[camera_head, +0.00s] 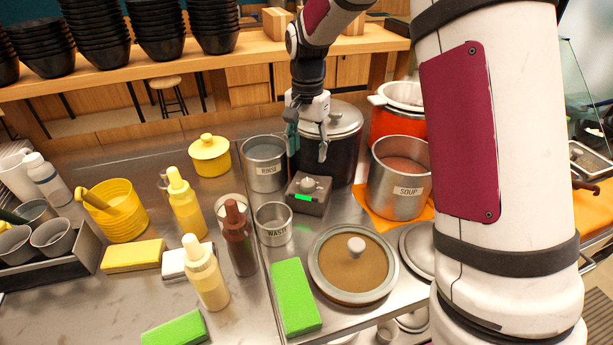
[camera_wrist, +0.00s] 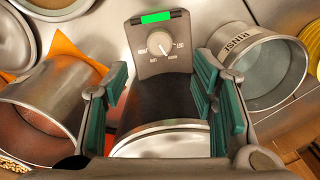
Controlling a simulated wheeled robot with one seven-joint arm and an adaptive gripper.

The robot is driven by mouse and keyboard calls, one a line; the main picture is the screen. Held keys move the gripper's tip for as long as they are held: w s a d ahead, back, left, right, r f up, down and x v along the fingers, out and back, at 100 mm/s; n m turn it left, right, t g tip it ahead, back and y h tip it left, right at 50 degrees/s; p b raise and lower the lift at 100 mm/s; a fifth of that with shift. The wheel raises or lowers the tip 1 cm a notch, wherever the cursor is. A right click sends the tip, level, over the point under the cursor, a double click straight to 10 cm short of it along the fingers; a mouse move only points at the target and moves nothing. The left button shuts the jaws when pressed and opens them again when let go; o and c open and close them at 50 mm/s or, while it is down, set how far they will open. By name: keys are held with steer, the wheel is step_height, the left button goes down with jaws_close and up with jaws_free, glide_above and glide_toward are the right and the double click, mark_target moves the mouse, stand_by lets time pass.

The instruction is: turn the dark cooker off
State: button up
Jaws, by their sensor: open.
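The dark cooker (camera_head: 345,160) stands at the back middle of the counter with a shiny metal lid. It also shows in the wrist view (camera_wrist: 160,103), below the control box. The grey control box (camera_head: 309,197) sits at its front, with a round knob and a lit green strip. In the wrist view the knob (camera_wrist: 161,46) has a pointer and small labels around it that are hard to read. My gripper (camera_head: 308,148) is open and empty above the cooker's left front, behind the control box. In the wrist view its green-padded fingers (camera_wrist: 160,92) stand apart, on either side of the cooker.
The RINSE pot (camera_head: 265,176) stands left of the cooker and the SOUP pot (camera_head: 398,192) right of it. The small WASTE can (camera_head: 273,236) is in front of the box. A red cooker (camera_head: 390,124) stands behind right. Sauce bottles (camera_head: 237,250) stand front left.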

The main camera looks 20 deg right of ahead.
mark_target(308, 181)
step_height(308, 181, down, 9)
steer(key=shift+f+p, duration=0.15)
steer(key=shift+p, duration=0.15)
steer(key=c, duration=1.1)
